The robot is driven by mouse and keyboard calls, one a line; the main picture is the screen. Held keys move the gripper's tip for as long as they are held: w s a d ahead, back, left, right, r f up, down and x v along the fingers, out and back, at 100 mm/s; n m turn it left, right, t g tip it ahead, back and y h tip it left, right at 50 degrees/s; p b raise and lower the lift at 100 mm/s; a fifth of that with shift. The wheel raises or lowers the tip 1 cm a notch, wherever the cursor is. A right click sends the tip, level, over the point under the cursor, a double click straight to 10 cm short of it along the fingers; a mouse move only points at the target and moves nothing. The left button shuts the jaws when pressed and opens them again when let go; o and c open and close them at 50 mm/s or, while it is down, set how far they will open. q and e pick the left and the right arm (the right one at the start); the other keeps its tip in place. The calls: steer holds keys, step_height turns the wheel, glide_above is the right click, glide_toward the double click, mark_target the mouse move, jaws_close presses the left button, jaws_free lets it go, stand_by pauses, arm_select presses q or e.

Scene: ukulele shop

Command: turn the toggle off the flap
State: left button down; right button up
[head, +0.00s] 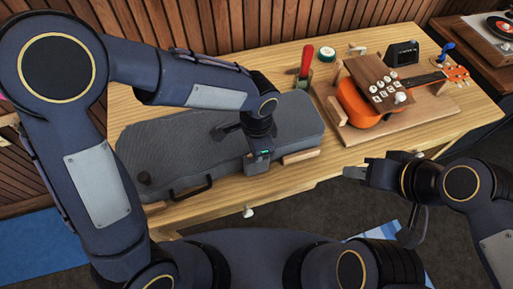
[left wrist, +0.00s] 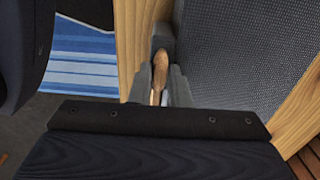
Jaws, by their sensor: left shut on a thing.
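A grey case (head: 190,140) lies closed on the wooden table. My left gripper (head: 259,168) is at its front side, right of the black handle (head: 192,188). In the left wrist view, my left gripper (left wrist: 160,82) is shut on a small wooden toggle (left wrist: 161,60), whose rounded end shows between the fingers. A dark grey tab, apparently the flap (left wrist: 164,34), sits right by the toggle at the case edge. The fingers hide part of the toggle, and I cannot tell whether it still lies across the flap. My right gripper (head: 358,172) is off the table's front edge, apart from the case.
An orange ukulele (head: 362,108) lies in a wooden cradle (head: 350,132) right of the case, with a brown board of white buttons (head: 380,82) above it. A red-handled tool (head: 306,62) stands behind the case.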

stand_by(0.3)
arm_select(q)
steer(key=c, duration=1.4)
jaws_free()
steer(key=shift+o, duration=0.2)
step_height(320, 180, up, 8)
steer(key=shift+f, duration=0.1)
